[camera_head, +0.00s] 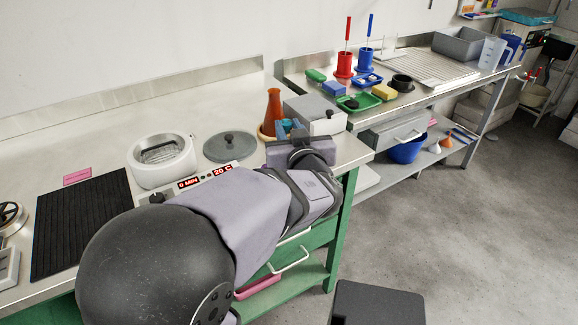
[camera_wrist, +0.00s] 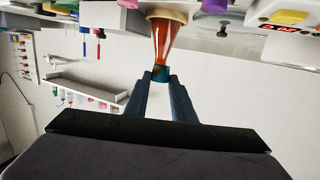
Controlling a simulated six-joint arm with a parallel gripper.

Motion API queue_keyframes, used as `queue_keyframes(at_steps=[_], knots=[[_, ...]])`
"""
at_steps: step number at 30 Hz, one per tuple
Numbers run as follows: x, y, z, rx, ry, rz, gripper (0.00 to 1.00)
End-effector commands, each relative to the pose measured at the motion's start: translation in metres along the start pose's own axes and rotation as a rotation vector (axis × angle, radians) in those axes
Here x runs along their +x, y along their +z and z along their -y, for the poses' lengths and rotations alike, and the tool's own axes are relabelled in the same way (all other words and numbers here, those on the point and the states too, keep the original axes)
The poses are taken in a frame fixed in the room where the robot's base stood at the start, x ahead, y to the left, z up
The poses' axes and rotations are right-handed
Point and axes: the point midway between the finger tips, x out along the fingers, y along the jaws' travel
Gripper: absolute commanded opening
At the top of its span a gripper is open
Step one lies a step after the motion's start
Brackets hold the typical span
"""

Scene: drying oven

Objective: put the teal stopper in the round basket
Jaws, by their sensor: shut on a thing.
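The teal stopper (camera_wrist: 160,74) is held between the fingertips of my gripper (camera_wrist: 161,79), which is shut on it. In the head view my gripper (camera_head: 289,129) is beside the orange-brown flask, to the right of its body; a little of the teal stopper (camera_head: 287,125) shows between the fingers. The flask's mouth looks bare there. The round basket (camera_head: 160,152) is a wire mesh inside a white round bath (camera_head: 160,174), which is open on top, left of my gripper.
The orange-brown flask (camera_head: 272,112) stands close to my gripper on a tan ring. A grey round lid (camera_head: 229,147) lies between the bath and flask. A white box (camera_head: 313,113) stands behind my gripper. A black ribbed mat (camera_head: 75,220) lies left of the bath.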

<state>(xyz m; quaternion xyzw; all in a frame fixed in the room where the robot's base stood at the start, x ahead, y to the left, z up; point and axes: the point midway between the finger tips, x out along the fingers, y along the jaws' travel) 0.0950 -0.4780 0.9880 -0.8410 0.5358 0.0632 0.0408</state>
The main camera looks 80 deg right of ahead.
Motion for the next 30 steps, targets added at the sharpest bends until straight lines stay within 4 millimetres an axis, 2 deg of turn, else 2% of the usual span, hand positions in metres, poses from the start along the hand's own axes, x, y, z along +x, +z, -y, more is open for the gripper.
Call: queue_keyframes(at_steps=[3, 17, 27, 30], knots=[[0.000, 0.006, -0.005, 0.005, 0.030, 0.001, 0.00], [0.000, 0.009, -0.005, 0.006, 0.044, 0.000, 0.00], [0.007, 0.051, -0.005, 0.009, 0.043, 0.002, 0.00], [0.008, 0.056, -0.005, 0.006, 0.043, 0.000, 0.00]])
